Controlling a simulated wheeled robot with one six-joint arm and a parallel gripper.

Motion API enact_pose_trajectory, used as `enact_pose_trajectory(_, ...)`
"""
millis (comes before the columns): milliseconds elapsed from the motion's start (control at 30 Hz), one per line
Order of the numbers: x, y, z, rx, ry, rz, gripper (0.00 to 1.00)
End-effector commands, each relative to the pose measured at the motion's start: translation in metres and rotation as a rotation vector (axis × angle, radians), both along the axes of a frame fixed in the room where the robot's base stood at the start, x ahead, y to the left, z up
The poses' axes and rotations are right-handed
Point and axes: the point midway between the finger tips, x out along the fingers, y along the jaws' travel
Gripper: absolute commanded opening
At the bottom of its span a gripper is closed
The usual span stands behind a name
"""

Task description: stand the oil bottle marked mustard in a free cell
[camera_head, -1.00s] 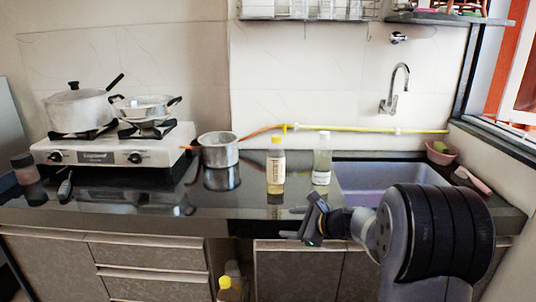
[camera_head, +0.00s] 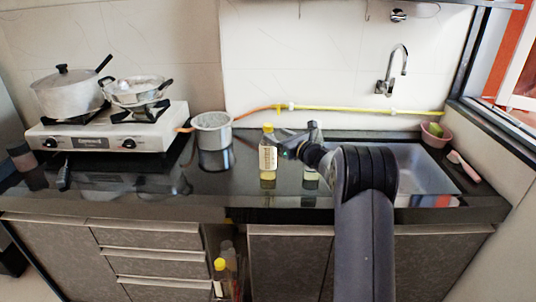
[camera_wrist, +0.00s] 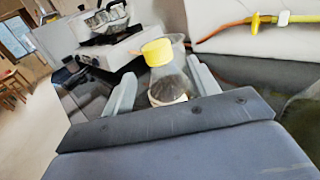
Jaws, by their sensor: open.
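A pale yellow oil bottle with a yellow cap (camera_head: 268,158) stands upright on the black counter, left of the sink. Its label is too small to read. My gripper (camera_head: 284,146) is open beside its right side at upper-body height. In the wrist view the yellow cap (camera_wrist: 158,50) shows between my two spread fingers (camera_wrist: 162,82); I cannot tell whether they touch the bottle. A clearer bottle (camera_head: 312,180) stands to the right, mostly hidden by my arm. In the open gap below the counter are another yellow-capped bottle (camera_head: 221,280) and a clear bottle (camera_head: 229,250); no cell is clearly visible there.
A steel pot (camera_head: 213,132) stands left of the bottle, near the gas stove (camera_head: 108,130) with two pans. The sink (camera_head: 418,170) lies to the right. A yellow-orange hose (camera_head: 350,109) runs along the wall. The counter front beside the bottle is clear.

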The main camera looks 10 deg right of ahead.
Motion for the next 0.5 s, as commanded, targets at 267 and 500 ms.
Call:
enact_pose_trajectory(267, 0.025, 0.015, 0.000, -0.002, 0.000, 0.002, 0.57)
enact_pose_trajectory(500, 0.044, 0.026, -0.001, -0.002, 0.000, 0.000, 0.57)
